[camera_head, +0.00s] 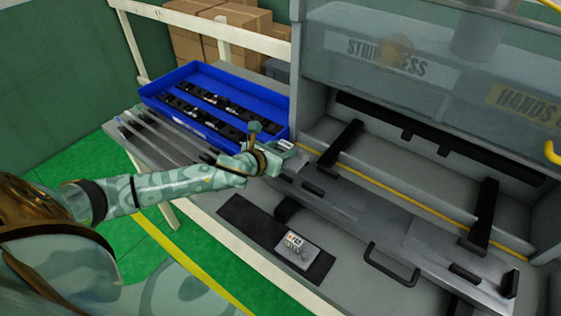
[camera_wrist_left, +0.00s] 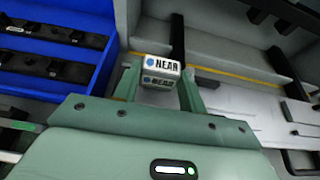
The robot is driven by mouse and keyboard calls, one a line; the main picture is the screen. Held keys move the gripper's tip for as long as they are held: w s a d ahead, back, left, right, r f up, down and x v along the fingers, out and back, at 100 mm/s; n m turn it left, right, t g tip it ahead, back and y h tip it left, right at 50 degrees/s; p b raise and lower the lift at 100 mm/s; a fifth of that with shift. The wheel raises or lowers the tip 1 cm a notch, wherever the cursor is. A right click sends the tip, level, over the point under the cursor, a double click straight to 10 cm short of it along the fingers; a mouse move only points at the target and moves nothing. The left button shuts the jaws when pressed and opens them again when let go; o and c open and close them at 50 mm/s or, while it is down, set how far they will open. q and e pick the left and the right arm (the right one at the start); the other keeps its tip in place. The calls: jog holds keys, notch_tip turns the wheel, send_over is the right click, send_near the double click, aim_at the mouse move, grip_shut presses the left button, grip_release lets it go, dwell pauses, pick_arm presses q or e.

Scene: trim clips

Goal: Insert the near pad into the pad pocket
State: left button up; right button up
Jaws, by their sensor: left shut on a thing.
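The near pad (camera_wrist_left: 160,72) is a small pale block with a blue dot and the word NEAR, seen in the left wrist view. My left gripper (camera_wrist_left: 160,88) is shut on it, with a green finger on each side. In the head view the left gripper (camera_head: 274,154) is beside the blue bin's near right corner, at the left end of the press bed. The pad (camera_head: 286,145) shows small and pale at its fingertips. I cannot clearly make out the pad pocket. My right gripper is not in view.
A blue bin (camera_head: 160,98) holds dark strips with clips. The grey metal fixture (camera_head: 345,205) lies along the press bed, with black bars (camera_head: 343,143) and a handle (camera_head: 390,268). A grey block (camera_head: 298,250) sits on a dark mat (camera_head: 250,218) in front.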

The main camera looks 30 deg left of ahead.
pick_arm(q)
jog(key=w+f, duration=0.1)
jog(key=w+a+f, duration=0.1)
jog(key=shift+a+f+b, duration=0.15)
jog(key=shift+f+b, duration=0.2)
notch_tip(320, 180, down, 4)
jog(key=shift+w+a+r+b, duration=0.1)
jog(key=shift+a+r+b, duration=0.05)
jog(key=shift+b, duration=0.5)
jog(key=shift+r, duration=0.1)
jog(key=o, duration=0.6)
jog(key=shift+f, duration=0.2)
jog(key=o, duration=0.4)
jog(key=shift+r, duration=0.1)
